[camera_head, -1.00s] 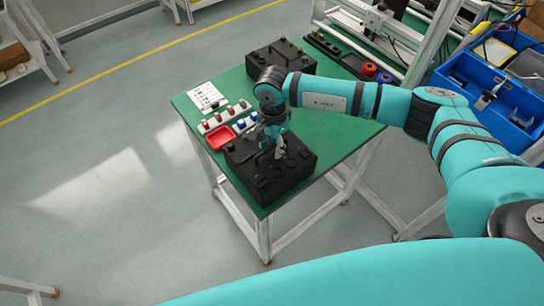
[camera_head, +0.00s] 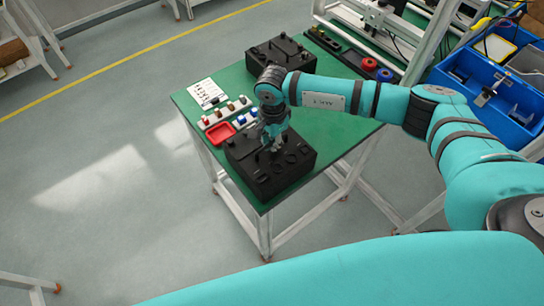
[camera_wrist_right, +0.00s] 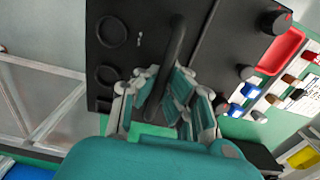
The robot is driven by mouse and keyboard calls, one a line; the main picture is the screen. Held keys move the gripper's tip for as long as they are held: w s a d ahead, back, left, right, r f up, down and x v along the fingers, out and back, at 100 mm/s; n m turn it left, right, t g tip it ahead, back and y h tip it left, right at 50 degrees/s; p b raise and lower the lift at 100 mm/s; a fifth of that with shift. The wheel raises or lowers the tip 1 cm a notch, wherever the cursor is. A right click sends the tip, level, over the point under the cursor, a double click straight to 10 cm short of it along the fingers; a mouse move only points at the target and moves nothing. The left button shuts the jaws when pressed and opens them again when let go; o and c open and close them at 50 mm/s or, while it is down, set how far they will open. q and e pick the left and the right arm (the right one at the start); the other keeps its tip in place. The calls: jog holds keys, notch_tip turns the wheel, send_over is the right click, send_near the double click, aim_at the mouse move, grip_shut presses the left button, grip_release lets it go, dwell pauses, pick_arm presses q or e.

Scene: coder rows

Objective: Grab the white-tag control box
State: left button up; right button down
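A black control box (camera_head: 284,180) with round fittings on top sits at the near corner of the green table. A second black box (camera_head: 276,52) stands at the far end. I make out no white tag on either. My right gripper (camera_head: 273,146) points down over the near box. In the right wrist view, the fingers of the right gripper (camera_wrist_right: 168,90) stand apart on either side of the black bar handle (camera_wrist_right: 176,42) of this box (camera_wrist_right: 122,50). Whether they touch the handle is unclear. My left gripper is not in view.
The green table (camera_head: 335,130) holds a red tray (camera_head: 220,134), a row of small coloured parts (camera_head: 226,112) and a white sheet (camera_head: 207,92) left of the boxes. Blue bins (camera_head: 500,105) stand at the right. Open floor lies left of the table.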

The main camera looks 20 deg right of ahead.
jog(key=shift+w+r, duration=0.25)
